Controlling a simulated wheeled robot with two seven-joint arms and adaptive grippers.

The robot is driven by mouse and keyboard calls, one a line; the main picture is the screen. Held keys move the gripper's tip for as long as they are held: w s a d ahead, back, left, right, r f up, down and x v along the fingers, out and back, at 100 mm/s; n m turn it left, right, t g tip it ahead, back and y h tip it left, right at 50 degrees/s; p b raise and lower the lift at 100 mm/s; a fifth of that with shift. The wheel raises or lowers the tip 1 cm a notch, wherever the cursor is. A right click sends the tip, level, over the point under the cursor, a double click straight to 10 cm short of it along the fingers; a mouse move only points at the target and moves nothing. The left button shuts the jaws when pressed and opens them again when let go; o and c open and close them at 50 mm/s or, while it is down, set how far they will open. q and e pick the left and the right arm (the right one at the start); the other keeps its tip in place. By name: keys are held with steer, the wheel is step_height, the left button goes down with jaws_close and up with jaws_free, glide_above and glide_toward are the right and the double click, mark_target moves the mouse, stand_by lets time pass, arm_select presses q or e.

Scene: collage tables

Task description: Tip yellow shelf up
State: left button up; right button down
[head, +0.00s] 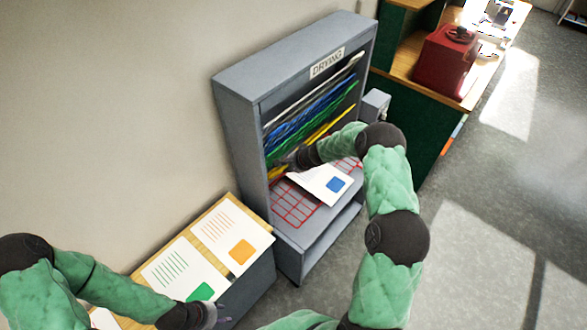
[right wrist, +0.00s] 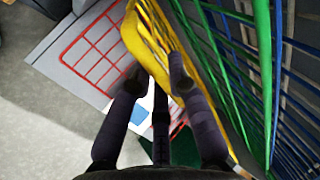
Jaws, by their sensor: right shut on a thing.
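The grey drying rack (head: 300,65) stands against the wall with its coloured wire shelves inside. The yellow shelf (head: 332,125) is tilted up steeply, below the green shelf; it also shows in the right wrist view (right wrist: 148,42). My right gripper (head: 287,160) is at the front of the yellow shelf, its fingers (right wrist: 152,82) shut on its edge. The red shelf (head: 294,207) lies flat below, with a white sheet bearing a blue square (head: 322,185) over it. My left gripper (head: 217,316) is low at the left, beside a table; its finger opening is unclear.
Green (head: 340,98) and blue (head: 311,103) shelves are tilted up above the yellow one. A low table (head: 217,212) with several printed sheets stands left of the rack. A red box (head: 446,62) sits on a counter at right. Floor in front is clear.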

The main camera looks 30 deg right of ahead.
steer(key=shift+w+a+r+p, duration=0.25)
steer(key=shift+w+r+p, duration=0.2)
steer(key=shift+w, duration=0.15)
steer(key=shift+w+a+r+p, duration=0.3)
steer(key=shift+w+p, duration=0.15)
steer(key=shift+w, duration=0.1)
steer(key=c, duration=1.2)
jaws_free()
steer(key=shift+o, duration=0.2)
steer(key=shift+d+r, duration=0.1)
steer(key=v, duration=1.2)
steer(key=shift+s, duration=0.1)
